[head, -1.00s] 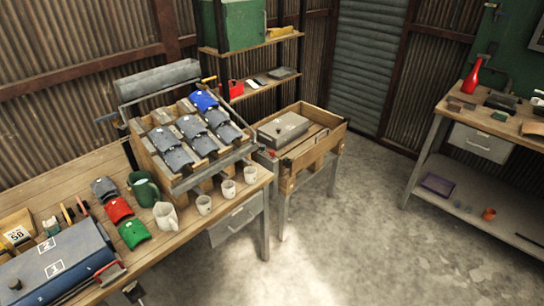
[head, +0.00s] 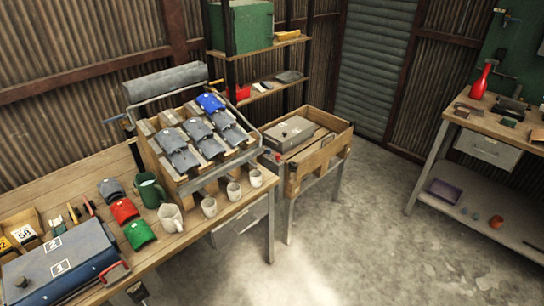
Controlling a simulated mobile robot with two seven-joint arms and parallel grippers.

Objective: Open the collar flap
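I cannot pick out a collar flap for certain. Curved grey pads (head: 185,160) lie in rows on a sloped wooden rack on the left bench, with one blue pad (head: 210,102) at its upper right. A dark grey pad (head: 111,190), a red pad (head: 124,210) and a green pad (head: 139,234) lie on the bench in front of the rack. A blue box-shaped machine (head: 62,263) with a red handle and number labels stands at the lower left. Neither of my grippers is in view.
A green mug (head: 148,190), a white pitcher (head: 171,218) and several white cups (head: 209,207) stand along the bench. A wooden crate table (head: 318,160) holds a grey metal box (head: 290,134). Another workbench (head: 500,128) stands at right. The concrete floor between is clear.

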